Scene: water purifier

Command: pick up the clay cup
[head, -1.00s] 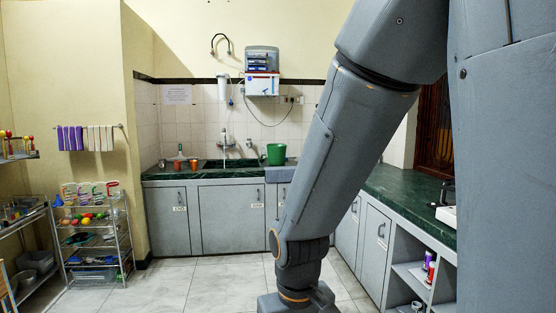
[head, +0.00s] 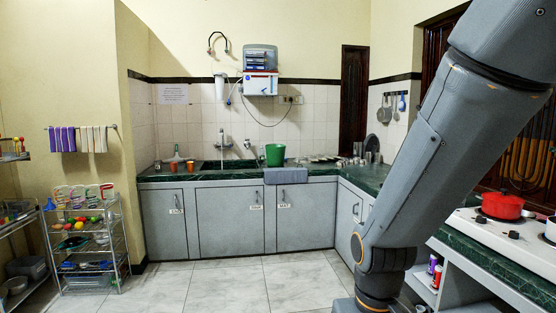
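Two small orange-brown cups stand on the dark green counter at the back, left of the tap. One cup (head: 190,166) is by the left side of the sink and the other cup (head: 173,167) is just left of it. Either could be the clay cup; they are too small to tell their material. My arm crosses the right side of the head view and runs down out of the bottom edge. My gripper is not in view, and nothing held can be seen. The cups are far from the visible part of my arm.
A wire rack (head: 88,240) is at the left. A red pot (head: 502,206) sits on the white stove (head: 483,222) at right. The tiled floor (head: 240,285) is clear.

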